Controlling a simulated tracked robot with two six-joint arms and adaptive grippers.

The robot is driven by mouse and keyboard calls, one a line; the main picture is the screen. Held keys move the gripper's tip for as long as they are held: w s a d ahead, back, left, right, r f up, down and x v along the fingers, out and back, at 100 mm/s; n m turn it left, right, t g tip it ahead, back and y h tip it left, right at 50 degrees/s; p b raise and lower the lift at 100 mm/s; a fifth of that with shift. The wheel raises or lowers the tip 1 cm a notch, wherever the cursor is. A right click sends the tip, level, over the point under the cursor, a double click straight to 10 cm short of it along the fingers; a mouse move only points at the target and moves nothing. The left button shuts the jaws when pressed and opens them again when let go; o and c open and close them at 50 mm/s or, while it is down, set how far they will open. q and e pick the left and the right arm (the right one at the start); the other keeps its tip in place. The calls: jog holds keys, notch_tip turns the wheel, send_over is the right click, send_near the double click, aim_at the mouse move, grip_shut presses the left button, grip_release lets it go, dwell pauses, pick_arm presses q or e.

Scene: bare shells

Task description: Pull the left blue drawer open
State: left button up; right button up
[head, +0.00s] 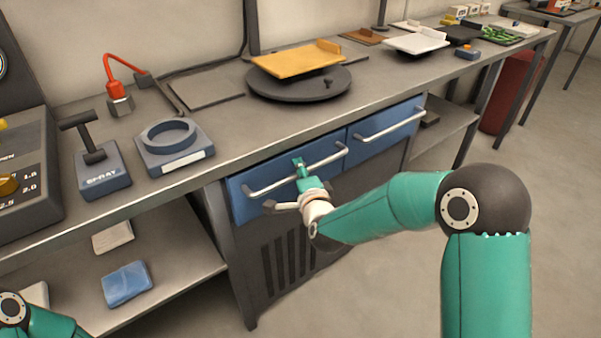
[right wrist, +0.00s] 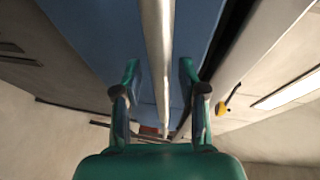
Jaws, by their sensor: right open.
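The left blue drawer (head: 240,207) sits under the workbench top, and its front looks level with the drawer to its right, so it appears closed. Its long silver bar handle (head: 325,160) runs across the front. My right gripper (head: 284,184) is at the middle of this handle, with its fingers spread. In the right wrist view, the handle (right wrist: 157,45) passes between the two open fingers of the gripper (right wrist: 158,80), with a gap visible on each side. The blue drawer front (right wrist: 95,30) lies behind it. Only a piece of my left arm shows at the lower left; its gripper is out of view.
A second blue drawer (head: 385,128) with its own handle is to the right. The workbench top (head: 225,125) carries a round grey turntable (head: 300,85) with an orange tray (head: 295,60), and a blue ring stand (head: 173,150). The floor in front of the drawers is clear.

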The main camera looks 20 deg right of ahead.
grip_shut()
jog(key=shift+f, duration=0.1)
dwell(0.4)
